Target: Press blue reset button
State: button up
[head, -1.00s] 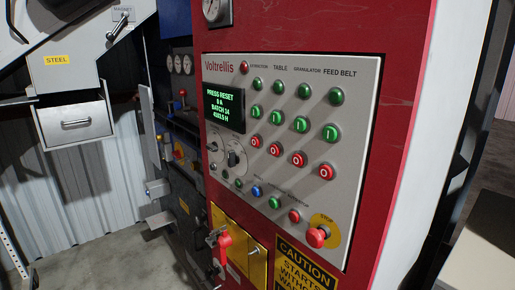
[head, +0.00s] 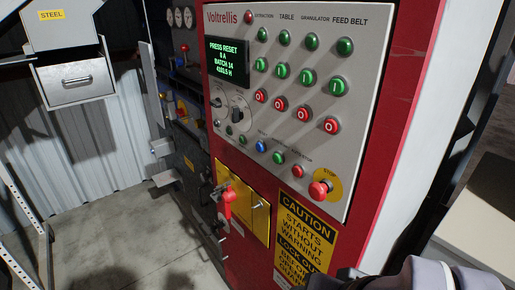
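The blue reset button (head: 261,146) is a small round button in the lower row of the grey control panel (head: 365,60). It sits between small dark green buttons on its left and a green button (head: 279,158) on its right. The display (head: 227,62) reads PRESS RESET, with BATCH 14 below. My arm enters at the bottom right corner, below the panel and well apart from the blue button. A dark part at its end, perhaps my gripper (head: 345,281), is cut off by the frame edge. I cannot see its fingers clearly.
A red emergency stop (head: 320,190) on a yellow disc and a red button (head: 298,171) lie right of the blue button. Below are a yellow plate with a red handle (head: 226,203) and a caution sign (head: 304,232). A steel drawer (head: 77,82) hangs at left.

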aim_at(259, 146)
jog(key=j+z, duration=0.3)
jog(key=j, duration=0.15)
jog(key=j+z, duration=0.25)
jog(key=j, duration=0.2)
jog(key=k+j+z, duration=0.15)
jog(key=j+z, duration=0.15)
jog(key=k+j+z, duration=0.15)
jog(key=j+z, duration=0.15)
jog(key=j, duration=0.25)
